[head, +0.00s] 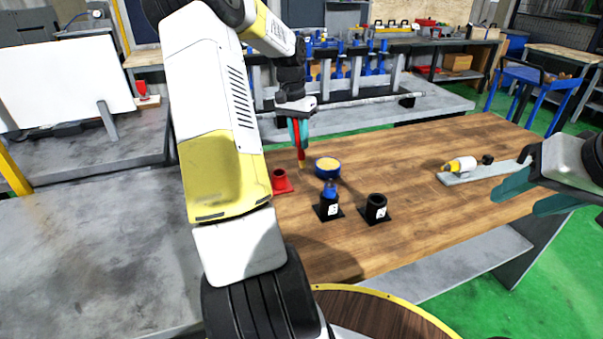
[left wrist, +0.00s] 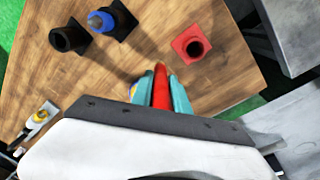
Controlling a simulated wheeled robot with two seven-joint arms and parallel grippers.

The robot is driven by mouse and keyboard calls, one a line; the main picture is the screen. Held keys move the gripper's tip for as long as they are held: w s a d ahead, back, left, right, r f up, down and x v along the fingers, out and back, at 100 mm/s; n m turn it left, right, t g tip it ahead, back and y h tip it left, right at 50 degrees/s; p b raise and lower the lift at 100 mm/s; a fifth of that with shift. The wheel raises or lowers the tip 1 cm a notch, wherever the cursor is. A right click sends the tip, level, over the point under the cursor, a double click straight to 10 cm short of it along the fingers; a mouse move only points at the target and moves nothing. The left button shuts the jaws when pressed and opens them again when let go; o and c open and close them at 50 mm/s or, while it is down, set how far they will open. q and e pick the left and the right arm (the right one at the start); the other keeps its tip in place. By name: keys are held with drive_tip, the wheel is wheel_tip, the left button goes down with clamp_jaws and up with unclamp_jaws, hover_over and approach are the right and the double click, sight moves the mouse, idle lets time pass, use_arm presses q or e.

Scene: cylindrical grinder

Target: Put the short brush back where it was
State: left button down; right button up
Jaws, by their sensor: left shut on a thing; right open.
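My left gripper (head: 300,122) is shut on a slim red brush (head: 300,143), which points down with a yellowish tip above the table. The brush also shows red between the teal fingers in the left wrist view (left wrist: 160,86). A red holder (head: 281,183) with an open, empty top stands a little below and left of the brush tip; it also shows in the left wrist view (left wrist: 195,46). A blue brush (head: 330,189) stands in a black holder (head: 330,209). Another black holder (head: 376,207) is empty. My right gripper (head: 518,201) is open and empty at the right.
A round blue-rimmed yellow tin (head: 327,166) stands close to the brush tip. A yellow-and-white bottle (head: 461,165) lies on a grey plate (head: 485,173) at the right of the wooden table (head: 420,225). The grinder (head: 350,107) stands behind. The table's middle is clear.

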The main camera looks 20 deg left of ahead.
use_arm(q)
drive_tip(key=s+a+r+m+y, duration=0.1)
drive_tip(key=s+a+r+m, duration=0.15)
drive_tip(key=a, duration=0.35)
wheel_tip(320, 180, down, 10)
drive_tip(key=shift+s+r, duration=0.15)
drive_tip(key=shift+s, duration=0.05)
drive_tip(key=shift+d, duration=0.1)
drive_tip(key=c, duration=1.3)
unclamp_jaws()
